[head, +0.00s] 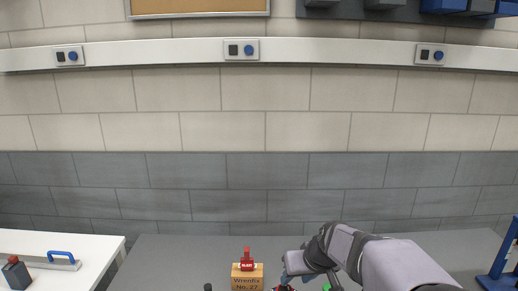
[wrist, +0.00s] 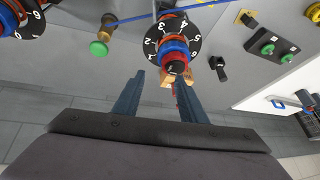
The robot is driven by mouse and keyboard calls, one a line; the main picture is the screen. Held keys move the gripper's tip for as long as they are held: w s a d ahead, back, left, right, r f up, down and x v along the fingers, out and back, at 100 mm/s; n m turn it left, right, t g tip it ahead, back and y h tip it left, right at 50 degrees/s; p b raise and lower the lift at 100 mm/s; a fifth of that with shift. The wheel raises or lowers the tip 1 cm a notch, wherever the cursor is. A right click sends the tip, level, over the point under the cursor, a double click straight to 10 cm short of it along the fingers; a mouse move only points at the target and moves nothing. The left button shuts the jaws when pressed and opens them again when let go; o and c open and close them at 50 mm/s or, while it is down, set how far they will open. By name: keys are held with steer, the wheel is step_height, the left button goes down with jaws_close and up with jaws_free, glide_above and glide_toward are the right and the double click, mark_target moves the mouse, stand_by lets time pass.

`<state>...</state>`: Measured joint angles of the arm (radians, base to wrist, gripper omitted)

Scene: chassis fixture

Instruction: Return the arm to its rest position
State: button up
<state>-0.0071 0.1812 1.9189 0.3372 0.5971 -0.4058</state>
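My arm (head: 370,258) reaches in from the lower right in the head view. My gripper (wrist: 160,80) shows two blue-grey fingers in the wrist view, spread apart with nothing between them. It also shows at the bottom of the head view (head: 286,268), partly cut off by the frame edge. Beyond the right fingertip, a red and blue knob (wrist: 177,46) stands on a black numbered dial (wrist: 155,42). The fingers look clear of the knob, but the exact gap is hard to tell. The rest position is not marked in either view.
A grey panel carries a green button (wrist: 98,48), a black switch (wrist: 218,68) and a second numbered dial (wrist: 32,20). A wooden block (head: 247,280) with a red top stands left of my gripper. A white table (head: 60,245) is at far left, a blue stand (head: 500,265) at far right.

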steer(key=s+d+f+m, duration=0.1)
steer(key=s+d, duration=0.4)
steer(key=s, duration=0.1)
steer(key=s+f+g+h+b, duration=0.1)
steer(key=s+f, duration=0.4)
steer(key=s, duration=0.5)
steer(key=s+f+m+g+h+b, duration=0.1)
steer(key=s+f+g, duration=0.3)
steer(key=s, duration=0.6)
step_height(320, 180, down, 2)
steer(key=shift+f, duration=0.15)
